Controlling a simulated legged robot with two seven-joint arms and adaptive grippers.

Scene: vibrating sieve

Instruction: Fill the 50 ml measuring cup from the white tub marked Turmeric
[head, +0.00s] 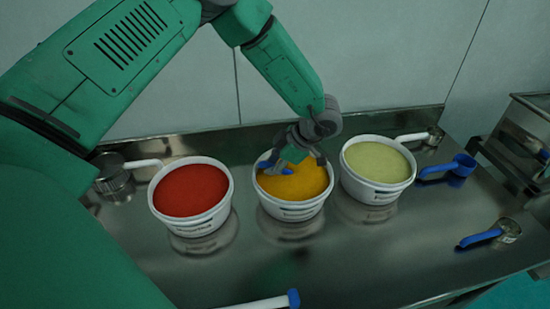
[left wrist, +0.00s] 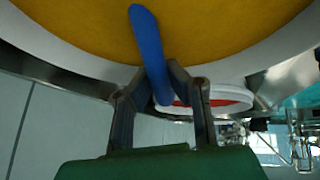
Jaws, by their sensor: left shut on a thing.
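The white tub (head: 290,211) holding yellow-orange powder (head: 308,180) stands in the middle of the steel table, between two similar tubs. Its label is too small to read. My left gripper (head: 290,163) reaches down over this tub and is shut on a blue handle (head: 285,170). In the left wrist view the blue handle (left wrist: 150,50) runs from between the fingers (left wrist: 160,85) out over the yellow powder (left wrist: 215,25). No cup bowl shows on the handle, so I cannot tell its size or whether it is in the powder. My right gripper is not in view.
A tub of red powder (head: 190,222) is at the left, a tub of pale green powder (head: 372,192) at the right. Around them lie a blue scoop (head: 463,164), a blue-handled metal cup (head: 508,231) and white-handled metal cups (head: 113,177).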

